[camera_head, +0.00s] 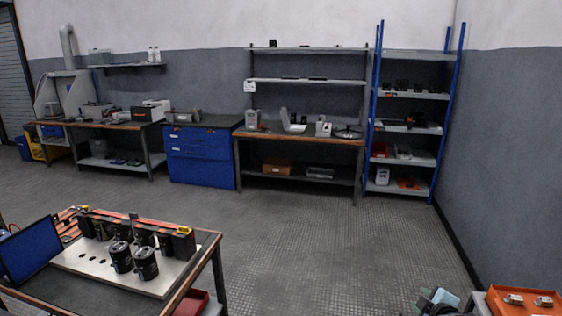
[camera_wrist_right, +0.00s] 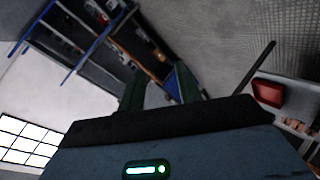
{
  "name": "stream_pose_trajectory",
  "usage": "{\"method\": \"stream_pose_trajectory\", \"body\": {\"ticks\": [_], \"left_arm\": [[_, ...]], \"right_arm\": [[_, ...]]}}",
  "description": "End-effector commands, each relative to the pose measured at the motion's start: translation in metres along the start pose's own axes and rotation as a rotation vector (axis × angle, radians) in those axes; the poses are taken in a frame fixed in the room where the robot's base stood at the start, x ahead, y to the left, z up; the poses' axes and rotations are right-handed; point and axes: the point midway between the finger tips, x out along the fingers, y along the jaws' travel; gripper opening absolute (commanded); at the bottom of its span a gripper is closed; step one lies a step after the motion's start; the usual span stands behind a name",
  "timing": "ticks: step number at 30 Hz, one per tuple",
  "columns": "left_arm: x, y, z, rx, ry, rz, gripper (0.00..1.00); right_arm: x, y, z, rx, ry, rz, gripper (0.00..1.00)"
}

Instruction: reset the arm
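My right gripper (camera_head: 437,300) shows at the bottom edge of the head view, right of centre, partly cut off. In the right wrist view its two dark green fingers (camera_wrist_right: 160,86) stand apart, with only the distant room between them. It is open and empty. My left gripper is not in view. The capacitor bank, with several black cylindrical capacitors (camera_head: 147,264) on a pale plate (camera_head: 85,262), sits on a table at the lower left, well away from my right gripper.
An orange tray (camera_head: 500,301) with metal parts stands at the lower right, close to my right gripper. A blue screen (camera_head: 29,250) stands left of the plate. Workbenches, a blue cabinet (camera_head: 200,157) and a blue-post shelf (camera_head: 408,141) line the back wall. The middle floor is clear.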

Motion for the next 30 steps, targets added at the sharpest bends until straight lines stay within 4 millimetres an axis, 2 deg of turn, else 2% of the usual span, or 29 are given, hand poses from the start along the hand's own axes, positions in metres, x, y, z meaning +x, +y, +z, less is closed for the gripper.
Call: {"method": "stream_pose_trajectory", "body": {"ticks": [6, 17, 26, 29, 30], "left_arm": [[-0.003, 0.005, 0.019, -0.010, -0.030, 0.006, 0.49], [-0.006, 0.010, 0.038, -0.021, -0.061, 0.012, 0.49], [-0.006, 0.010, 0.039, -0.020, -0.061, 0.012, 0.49], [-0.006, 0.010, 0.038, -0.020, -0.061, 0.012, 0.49], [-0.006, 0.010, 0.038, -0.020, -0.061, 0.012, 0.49]], "right_arm": [[-0.002, 0.026, -0.009, 0.333, 0.068, 0.126, 0.34], [-0.008, 0.049, -0.022, 0.677, 0.201, 0.210, 0.34], [-0.030, -0.056, -0.003, 0.701, 0.161, 0.092, 0.34], [-0.045, -0.100, 0.004, 0.711, 0.141, 0.041, 0.34], [-0.053, -0.120, 0.008, 0.715, 0.131, 0.017, 0.34]]}}
